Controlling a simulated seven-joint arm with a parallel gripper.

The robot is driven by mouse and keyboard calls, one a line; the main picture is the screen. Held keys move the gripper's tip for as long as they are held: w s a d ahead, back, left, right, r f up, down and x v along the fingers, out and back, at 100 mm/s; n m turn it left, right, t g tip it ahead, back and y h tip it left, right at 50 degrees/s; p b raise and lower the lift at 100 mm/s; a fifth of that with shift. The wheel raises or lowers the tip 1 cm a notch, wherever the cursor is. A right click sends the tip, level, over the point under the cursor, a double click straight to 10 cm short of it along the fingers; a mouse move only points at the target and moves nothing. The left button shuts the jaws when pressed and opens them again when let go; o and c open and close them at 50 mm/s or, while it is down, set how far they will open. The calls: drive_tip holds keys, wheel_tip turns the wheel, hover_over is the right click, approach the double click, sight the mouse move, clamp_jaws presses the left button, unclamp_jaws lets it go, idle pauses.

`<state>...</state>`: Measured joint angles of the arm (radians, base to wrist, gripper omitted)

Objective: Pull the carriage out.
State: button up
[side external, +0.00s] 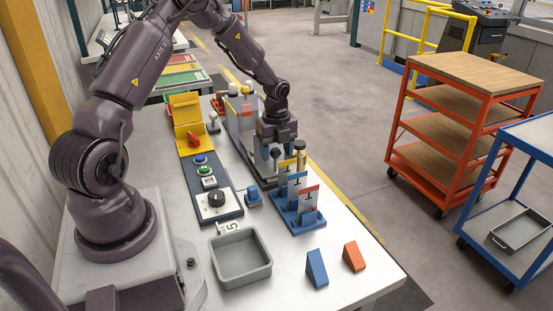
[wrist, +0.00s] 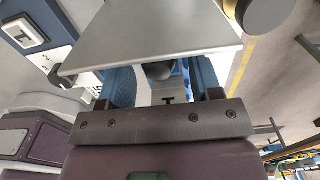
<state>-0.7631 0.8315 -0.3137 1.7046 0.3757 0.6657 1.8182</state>
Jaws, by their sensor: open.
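My gripper (side external: 270,160) points down over the panel bender in the middle of the table, its blue fingers apart. In the wrist view my gripper (wrist: 163,85) has one finger on each side of a dark round knob (wrist: 158,70); I cannot tell whether either finger touches it. A flat grey plate (wrist: 150,35) hides much of the knob and the fingertips. In the side view a black knob (side external: 276,153) shows beside the fingers. The carriage itself is not clearly distinguishable; grey upright panels (side external: 240,115) and a dark base stand behind my gripper.
A blue stand with upright plates (side external: 298,205) is close in front of my gripper. A control panel (side external: 212,190) with buttons and a dial lies to its left. A grey tray (side external: 240,258), a blue wedge (side external: 316,268) and an orange wedge (side external: 354,256) are at the near end.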

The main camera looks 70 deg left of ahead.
wheel_tip(320, 180, up, 10)
drive_tip(key=shift+f, duration=0.15)
idle(0.3)
drive_tip(key=shift+d+n, duration=0.1)
drive_tip(key=shift+n, duration=0.8)
drive_tip(key=s+d+r+n+t, duration=0.2)
drive_tip(key=s+d+r+n, duration=0.6)
drive_tip(key=d, duration=0.3)
drive_tip(key=s+d+r+n+t, duration=0.3)
drive_tip(key=s+d+r+n, duration=0.5)
drive_tip(key=s+d+r, duration=0.1)
drive_tip(key=shift+s+d+t, duration=0.3)
drive_tip(key=shift+s+d, duration=0.15)
drive_tip(key=shift+d, duration=0.4)
